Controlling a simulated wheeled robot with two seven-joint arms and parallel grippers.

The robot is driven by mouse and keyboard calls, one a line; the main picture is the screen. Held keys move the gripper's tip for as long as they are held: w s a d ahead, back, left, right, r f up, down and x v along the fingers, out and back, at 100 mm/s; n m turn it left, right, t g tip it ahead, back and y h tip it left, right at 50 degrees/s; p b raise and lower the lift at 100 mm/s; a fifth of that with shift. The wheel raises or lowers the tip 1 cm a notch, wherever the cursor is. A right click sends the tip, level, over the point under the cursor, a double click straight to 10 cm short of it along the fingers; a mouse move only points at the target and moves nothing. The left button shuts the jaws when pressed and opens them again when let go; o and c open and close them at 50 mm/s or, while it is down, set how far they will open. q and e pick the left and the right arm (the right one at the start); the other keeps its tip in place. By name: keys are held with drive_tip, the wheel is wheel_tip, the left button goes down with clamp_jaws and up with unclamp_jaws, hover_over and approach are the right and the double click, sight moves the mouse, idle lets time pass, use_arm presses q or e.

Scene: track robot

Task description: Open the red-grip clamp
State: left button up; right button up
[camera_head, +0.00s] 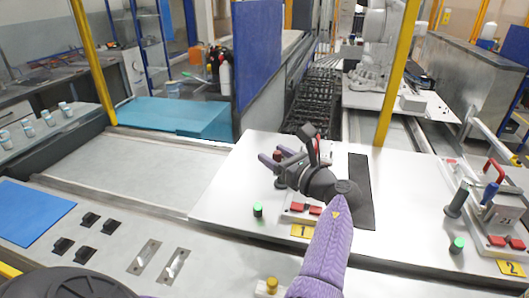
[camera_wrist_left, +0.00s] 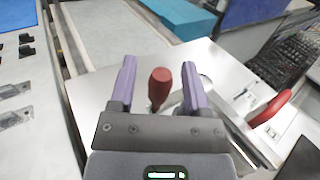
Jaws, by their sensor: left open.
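The red-grip clamp stands at station 1; its dark red grip (camera_wrist_left: 160,86) shows upright between my left gripper's purple fingers in the left wrist view. In the head view, the grip (camera_head: 277,154) is small and partly covered by the gripper. My left gripper (camera_head: 271,157) is open around the grip, with a gap visible on both sides in the left wrist view (camera_wrist_left: 158,68). The clamp's base and lower parts are mostly hidden by my gripper. My right gripper is not in view.
A curved red handle (camera_wrist_left: 270,108) stands right of the grip. Station 1 has red blocks (camera_head: 299,207) and a green button (camera_head: 257,210). Station 2 at right has a blue-grip clamp (camera_head: 490,193). A yellow post (camera_head: 397,75) rises behind. The white plate's left part (camera_head: 225,200) is clear.

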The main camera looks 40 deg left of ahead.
use_arm(q)
drive_tip(key=shift+d, duration=0.2)
drive_tip(key=shift+c, duration=0.4)
clamp_jaws()
idle(0.8)
